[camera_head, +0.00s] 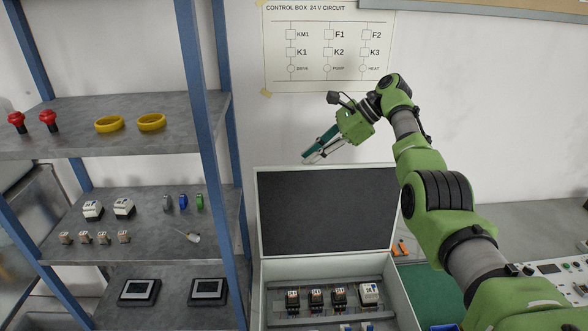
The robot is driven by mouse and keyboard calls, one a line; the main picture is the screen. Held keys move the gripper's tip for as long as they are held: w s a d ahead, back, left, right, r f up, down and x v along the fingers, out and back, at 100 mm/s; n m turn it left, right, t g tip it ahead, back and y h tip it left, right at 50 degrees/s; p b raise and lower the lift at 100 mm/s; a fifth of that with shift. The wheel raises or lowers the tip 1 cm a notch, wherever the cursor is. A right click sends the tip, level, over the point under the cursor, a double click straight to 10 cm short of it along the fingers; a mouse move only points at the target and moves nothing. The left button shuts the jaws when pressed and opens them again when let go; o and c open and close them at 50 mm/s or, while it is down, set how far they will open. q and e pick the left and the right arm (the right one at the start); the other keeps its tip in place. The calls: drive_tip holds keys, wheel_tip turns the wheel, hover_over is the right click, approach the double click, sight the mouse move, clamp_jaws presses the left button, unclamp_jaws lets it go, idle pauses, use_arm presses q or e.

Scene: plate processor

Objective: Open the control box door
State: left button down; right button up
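The control box (257,300) is a white case at the bottom centre. Its door (328,212), a dark panel in a white frame, stands raised at the back of the case, and the inside shows. Several relays and other parts sit on rails in it. My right gripper (314,154) is above the door's top edge, in front of the wall and apart from the door. Its fingers look parted, with nothing visible between them. My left gripper is out of view. The front of the box is cut off by the picture's lower edge.
A blue-framed shelf (110,228) on the left holds red buttons, yellow rings, relays and two screens. A circuit chart (328,45) hangs on the wall. A control panel (560,280) lies at the right, beyond my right arm. Orange-handled tools (400,249) lie beside the box.

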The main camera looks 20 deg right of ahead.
drive_tip(key=v, duration=0.4)
drive_tip(key=shift+s+r, duration=0.3)
drive_tip(key=shift+r, duration=0.1)
drive_tip(key=shift+s+d, duration=0.15)
